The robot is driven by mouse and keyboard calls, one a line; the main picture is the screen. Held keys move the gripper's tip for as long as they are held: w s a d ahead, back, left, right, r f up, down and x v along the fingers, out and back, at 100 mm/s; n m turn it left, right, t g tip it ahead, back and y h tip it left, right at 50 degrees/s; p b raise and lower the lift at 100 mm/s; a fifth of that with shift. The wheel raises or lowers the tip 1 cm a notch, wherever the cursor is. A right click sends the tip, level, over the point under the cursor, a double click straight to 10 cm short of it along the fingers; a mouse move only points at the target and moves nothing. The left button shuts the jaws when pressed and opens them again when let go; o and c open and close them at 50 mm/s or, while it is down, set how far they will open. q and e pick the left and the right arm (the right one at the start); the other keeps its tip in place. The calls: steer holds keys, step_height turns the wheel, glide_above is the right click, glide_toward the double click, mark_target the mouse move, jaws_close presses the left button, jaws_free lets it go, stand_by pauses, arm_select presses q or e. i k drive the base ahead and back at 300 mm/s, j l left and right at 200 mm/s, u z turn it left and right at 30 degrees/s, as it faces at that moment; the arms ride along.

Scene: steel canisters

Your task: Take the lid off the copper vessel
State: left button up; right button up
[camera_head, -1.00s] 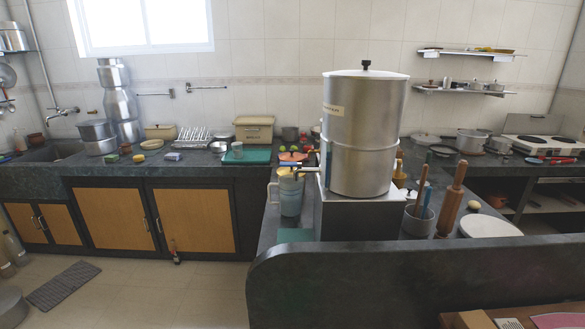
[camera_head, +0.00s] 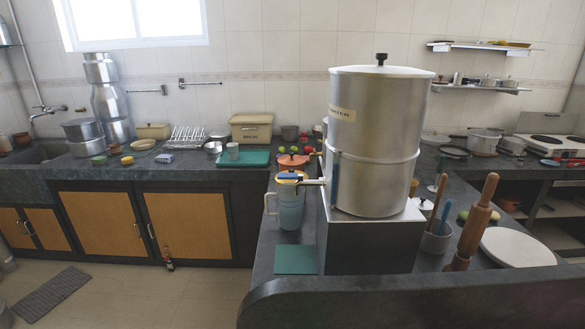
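A small copper-orange vessel (camera_head: 293,163) sits on the dark counter behind the steel dispenser's tap. It has a small knob on top, and its lower part is hidden by the jug and tap. I cannot tell for sure that it is the copper vessel, or whether its lid is separate. Neither of my grippers is in view.
A tall steel water dispenser (camera_head: 378,135) with a black-knobbed lid stands on a block (camera_head: 368,247) at the counter's near part. A blue-grey jug (camera_head: 290,208) is under its tap. Rolling pins (camera_head: 472,225) and a white round board (camera_head: 518,247) are at right. Open floor (camera_head: 190,290) lies at left.

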mark_target(291, 159)
steer(key=i+j+z, duration=0.1)
steer(key=j, duration=0.2)
steer(key=j+z, duration=0.15)
steer(key=j, duration=0.2)
steer(key=i+j+z, duration=0.2)
steer(key=j, duration=0.3)
steer(key=i+j+z, duration=0.25)
steer(key=j, duration=0.25)
steer(key=i+j+z, duration=0.2)
steer(key=j, duration=0.3)
steer(key=j+z, duration=0.2)
steer(key=j, duration=0.35)
steer(key=j+z, duration=0.25)
steer(key=j, duration=0.35)
steer(key=i+j+z, duration=0.35)
steer(key=j, duration=0.3)
steer(key=i+j+z, duration=0.15)
steer(key=i+j, duration=0.2)
steer(key=i+j+z, duration=0.2)
steer(key=j, duration=0.2)
steer(key=i+j+z, duration=0.15)
steer(key=j, duration=0.3)
